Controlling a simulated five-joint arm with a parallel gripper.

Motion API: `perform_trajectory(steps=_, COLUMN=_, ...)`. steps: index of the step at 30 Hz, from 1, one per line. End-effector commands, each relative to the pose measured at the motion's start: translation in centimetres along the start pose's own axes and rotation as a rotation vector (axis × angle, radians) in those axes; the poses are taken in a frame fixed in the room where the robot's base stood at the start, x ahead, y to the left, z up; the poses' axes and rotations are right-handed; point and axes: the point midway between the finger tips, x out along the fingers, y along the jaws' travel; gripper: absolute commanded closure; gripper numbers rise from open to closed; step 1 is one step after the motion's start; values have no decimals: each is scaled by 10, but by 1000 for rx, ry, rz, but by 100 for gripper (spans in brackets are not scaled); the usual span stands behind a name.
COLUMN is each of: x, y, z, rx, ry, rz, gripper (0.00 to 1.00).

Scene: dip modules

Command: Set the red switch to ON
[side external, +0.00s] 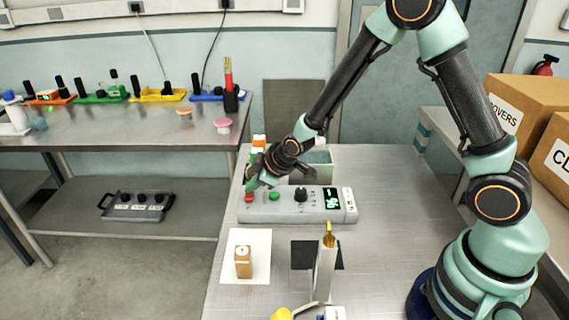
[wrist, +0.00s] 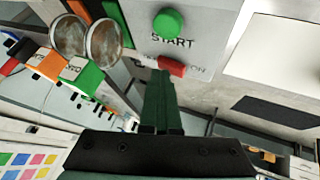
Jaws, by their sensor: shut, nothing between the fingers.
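The red switch (wrist: 171,66) sits on the grey control box (side external: 285,215), below the green START button (wrist: 168,24) in the wrist view. An ON label (wrist: 197,68) is printed to its right. In the side view the red switch (side external: 248,197) is at the left end of the box. My gripper (wrist: 159,73) is shut and empty, its tips right at the left end of the switch in the wrist view. I cannot tell whether they touch it. I cannot tell which way the switch is set.
The box also bears a black knob (side external: 300,195) and a green-lit display (side external: 332,198). A grey bin (side external: 319,159) stands behind it. In front are a wooden block (side external: 243,262) on white paper (side external: 260,240) and an upright stand (side external: 325,270). Bare table lies right of the box.

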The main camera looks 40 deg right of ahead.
Motion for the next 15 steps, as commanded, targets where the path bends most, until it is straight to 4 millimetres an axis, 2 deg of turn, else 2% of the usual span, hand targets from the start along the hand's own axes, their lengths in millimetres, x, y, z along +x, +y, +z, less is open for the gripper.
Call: perform_trajectory(steps=15, x=7, y=-5, z=6, rx=-1, ry=-5, rz=-5, gripper=100)
